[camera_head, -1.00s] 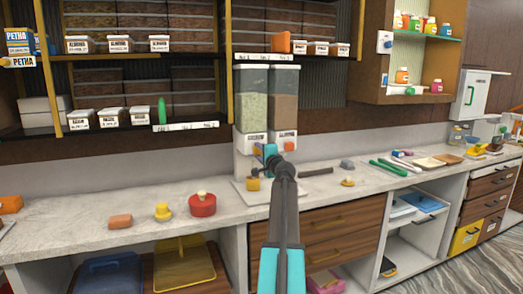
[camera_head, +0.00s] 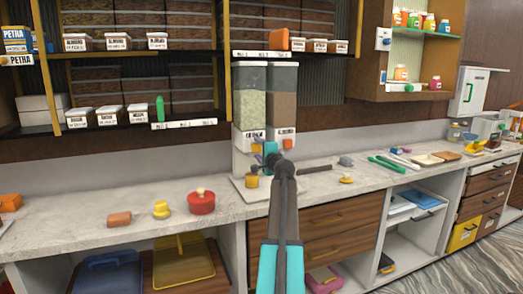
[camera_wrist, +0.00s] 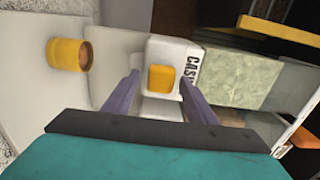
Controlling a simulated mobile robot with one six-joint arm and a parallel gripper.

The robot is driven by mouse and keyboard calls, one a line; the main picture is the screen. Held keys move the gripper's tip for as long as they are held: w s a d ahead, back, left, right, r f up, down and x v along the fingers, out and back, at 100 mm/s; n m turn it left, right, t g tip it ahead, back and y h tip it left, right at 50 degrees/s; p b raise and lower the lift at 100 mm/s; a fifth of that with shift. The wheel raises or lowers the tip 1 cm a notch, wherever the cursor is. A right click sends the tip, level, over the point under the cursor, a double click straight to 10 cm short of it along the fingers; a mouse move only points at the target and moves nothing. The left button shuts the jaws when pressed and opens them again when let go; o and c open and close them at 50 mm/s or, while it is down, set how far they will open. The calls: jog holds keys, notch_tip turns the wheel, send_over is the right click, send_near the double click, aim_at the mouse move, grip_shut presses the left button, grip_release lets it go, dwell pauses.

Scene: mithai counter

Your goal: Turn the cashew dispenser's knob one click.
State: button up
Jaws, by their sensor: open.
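The cashew dispenser (camera_head: 251,107) is the left of two clear canisters at the middle of the counter, filled with pale green pieces. In the wrist view its white front (camera_wrist: 180,50) carries a label partly readable as "CAS". Its yellow-orange square knob (camera_wrist: 162,77) stands out from that front. My gripper (camera_wrist: 160,79) is open, with one purple finger on each side of the knob and a visible gap on both sides in this view. Contact cannot be made out. In the head view my gripper (camera_head: 269,149) is in front of the dispenser, and my arm hides part of it.
A second canister (camera_head: 283,105) with brown contents and an orange knob (camera_head: 288,144) stands close on the right. A yellow cup (camera_head: 251,181) is below the dispenser, also in the wrist view (camera_wrist: 68,54). A red pot (camera_head: 201,202) stands left; bare counter lies between.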

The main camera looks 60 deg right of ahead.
jog(key=shift+a, duration=0.15)
jog(key=b+v, duration=0.1)
jog(key=v, duration=1.2)
jog(key=shift+s, duration=0.3)
jog(key=shift+a, duration=0.1)
dwell(0.4)
